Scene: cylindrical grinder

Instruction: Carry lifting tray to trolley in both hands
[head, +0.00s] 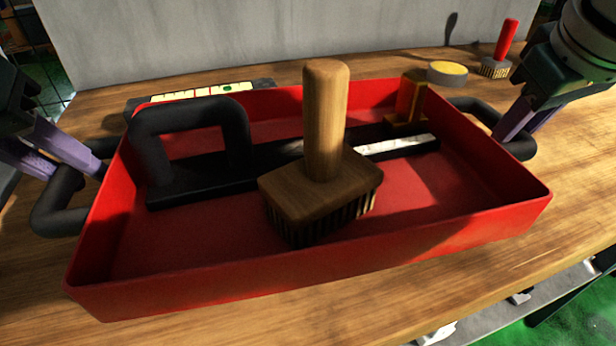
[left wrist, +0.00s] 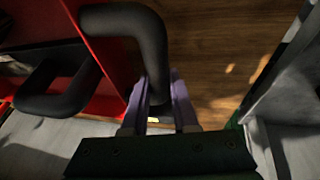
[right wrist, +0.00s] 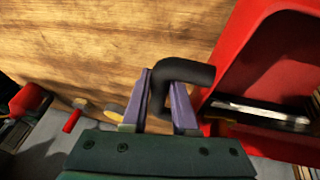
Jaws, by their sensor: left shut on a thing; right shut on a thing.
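The red lifting tray (head: 300,270) is at the middle of the head view, low over the wooden bench; I cannot tell whether it touches the bench. It looks about level. A black tube handle stands out at each end. My left gripper (head: 92,162) is shut on the left handle (head: 62,205), which also shows in the left wrist view (left wrist: 140,25). My right gripper (head: 512,128) is shut on the right handle (head: 522,146), also in the right wrist view (right wrist: 185,72). No trolley is clearly recognisable.
The wooden bench (head: 430,300) runs under and around the tray. A grey panel (head: 250,40) stands behind it. A red-handled brush (head: 505,42) and a round yellow-topped tin (head: 447,72) stand at back right. A yellow-and-white strip (head: 205,92) lies behind the tray. Green floor (head: 590,325) shows at lower right.

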